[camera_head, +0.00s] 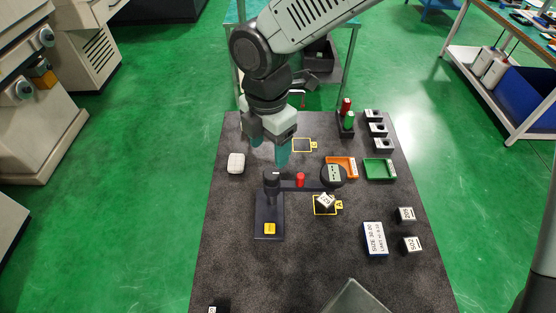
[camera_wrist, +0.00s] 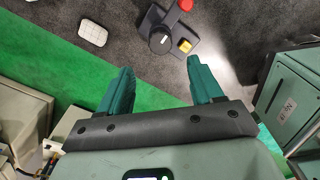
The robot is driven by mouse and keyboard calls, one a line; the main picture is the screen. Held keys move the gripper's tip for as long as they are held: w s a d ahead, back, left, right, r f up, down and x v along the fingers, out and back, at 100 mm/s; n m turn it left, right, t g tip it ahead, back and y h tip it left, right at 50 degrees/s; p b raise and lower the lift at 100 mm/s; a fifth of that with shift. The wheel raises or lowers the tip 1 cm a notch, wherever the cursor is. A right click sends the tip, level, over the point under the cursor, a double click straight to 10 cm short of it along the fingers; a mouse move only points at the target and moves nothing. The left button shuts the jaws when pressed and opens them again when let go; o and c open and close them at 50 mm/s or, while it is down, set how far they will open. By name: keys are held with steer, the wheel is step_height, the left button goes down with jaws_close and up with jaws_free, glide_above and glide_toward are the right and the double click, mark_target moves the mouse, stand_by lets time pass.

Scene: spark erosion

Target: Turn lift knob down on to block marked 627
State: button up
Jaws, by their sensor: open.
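A dark gauge stand (camera_head: 268,215) stands in the middle of the mat, with a yellow square on its base. A round black knob (camera_head: 271,177) tops its column; it also shows in the wrist view (camera_wrist: 161,41). A red knob (camera_head: 300,180) sits on the stand's arm, partly cut off in the wrist view (camera_wrist: 186,4). The arm ends in a round gauge head (camera_head: 333,175) with a small display. A white block (camera_head: 325,200) sits turned below it in yellow square A; its number is unreadable. My gripper (camera_head: 270,147) is open and empty, above and behind the column knob.
Two marked blocks (camera_head: 405,215) (camera_head: 412,244) and a blue-white size card (camera_head: 375,238) lie at right. Orange (camera_head: 341,166) and green (camera_head: 380,168) trays are behind. A white case (camera_head: 236,163) lies left of my gripper. The mat's front left is mostly clear.

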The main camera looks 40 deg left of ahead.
mark_target(270, 174)
step_height(270, 174, down, 8)
steer(key=shift+f, duration=0.25)
steer(key=c, duration=1.1)
